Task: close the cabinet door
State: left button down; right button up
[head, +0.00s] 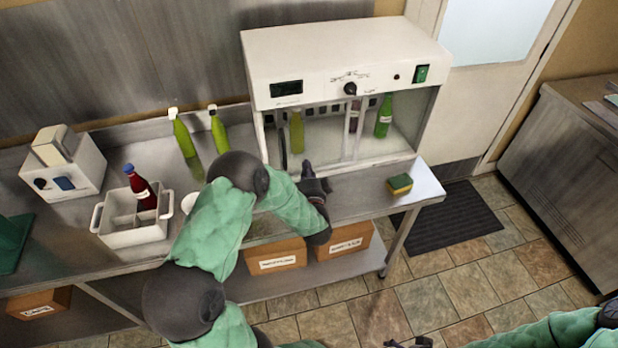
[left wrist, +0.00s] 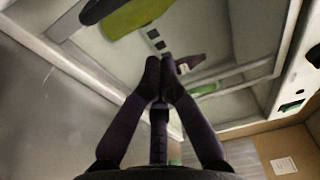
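The white cabinet (head: 345,62) stands on the steel bench, with a knob and display above its front. Bottles show inside it. Pale upright frame bars (head: 347,132) cross its front near the middle, and a dark upright handle-like bar (head: 283,152) is at the left; how far the door stands open is hard to tell. My left gripper (head: 310,172) is just before the cabinet's lower front edge. In the left wrist view its fingertips (left wrist: 160,72) are together with nothing visible between them, below the cabinet's frame bars (left wrist: 225,75). My right gripper (head: 410,343) is mostly cut off at the bottom edge.
A yellow-green sponge (head: 399,184) lies on the bench's right end. Two green bottles (head: 184,136), a white caddy (head: 133,222) with a red bottle, and a white device (head: 63,165) stand left. Boxes (head: 276,257) sit on the lower shelf.

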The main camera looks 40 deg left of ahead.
aim_at(304, 148)
pick_arm(q)
jog(key=x, duration=0.3)
jog(key=shift+w+a, duration=0.15)
jog(key=s, duration=0.1)
jog(key=s+a, duration=0.1)
jog(key=shift+s+a, duration=0.5)
jog(key=shift+s, duration=0.2)
jog(key=s+a, duration=0.3)
jog(key=shift+s, duration=0.25)
jog(key=shift+b, duration=0.3)
